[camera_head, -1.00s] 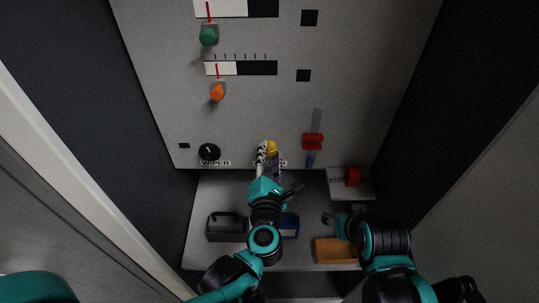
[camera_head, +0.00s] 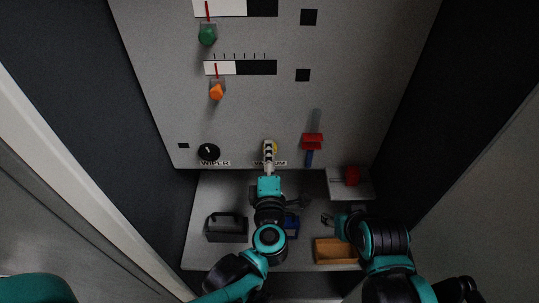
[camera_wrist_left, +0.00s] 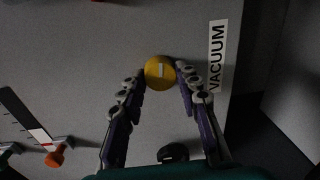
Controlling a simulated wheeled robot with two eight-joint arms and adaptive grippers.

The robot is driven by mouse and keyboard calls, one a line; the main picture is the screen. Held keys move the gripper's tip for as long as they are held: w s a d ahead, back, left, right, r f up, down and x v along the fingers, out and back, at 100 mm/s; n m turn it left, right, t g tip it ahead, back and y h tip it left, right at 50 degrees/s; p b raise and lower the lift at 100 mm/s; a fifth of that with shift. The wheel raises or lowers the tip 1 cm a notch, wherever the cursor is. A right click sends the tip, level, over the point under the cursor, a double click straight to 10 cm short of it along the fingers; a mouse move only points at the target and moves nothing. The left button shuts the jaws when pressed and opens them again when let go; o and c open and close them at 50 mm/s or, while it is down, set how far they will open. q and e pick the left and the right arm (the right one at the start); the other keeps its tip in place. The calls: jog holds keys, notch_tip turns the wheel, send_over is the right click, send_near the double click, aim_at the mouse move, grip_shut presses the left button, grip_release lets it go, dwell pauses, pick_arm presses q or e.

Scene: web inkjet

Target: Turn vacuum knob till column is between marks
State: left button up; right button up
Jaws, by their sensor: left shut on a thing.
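The round yellow vacuum knob (camera_wrist_left: 160,72) has a pale line on its face and sits beside the VACUUM label (camera_wrist_left: 217,57). My left gripper (camera_wrist_left: 159,84) is shut on the knob, one finger at each side; in the head view its fingers (camera_head: 269,149) mostly cover the yellow. A horizontal gauge (camera_head: 241,68) has ticks above, a white left part, a black right part and a red line inside the white part. A second such gauge (camera_head: 236,8) is cut by the top edge. My right gripper (camera_head: 328,219) hangs apart, its finger opening unclear.
The panel also bears a green knob (camera_head: 207,36), an orange knob (camera_head: 217,91), a black WIPER knob (camera_head: 208,152) and a red-and-blue piece (camera_head: 312,141). Below are a dark grey carrier (camera_head: 227,229), a blue bin (camera_head: 292,226) and an orange-brown box (camera_head: 335,251). Dark walls flank both sides.

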dwell(0.5)
pick_arm(q)
jog(key=o, duration=1.2)
jog(key=shift+c, duration=0.2)
jog(key=s, duration=1.2)
jog(key=shift+r, duration=0.35)
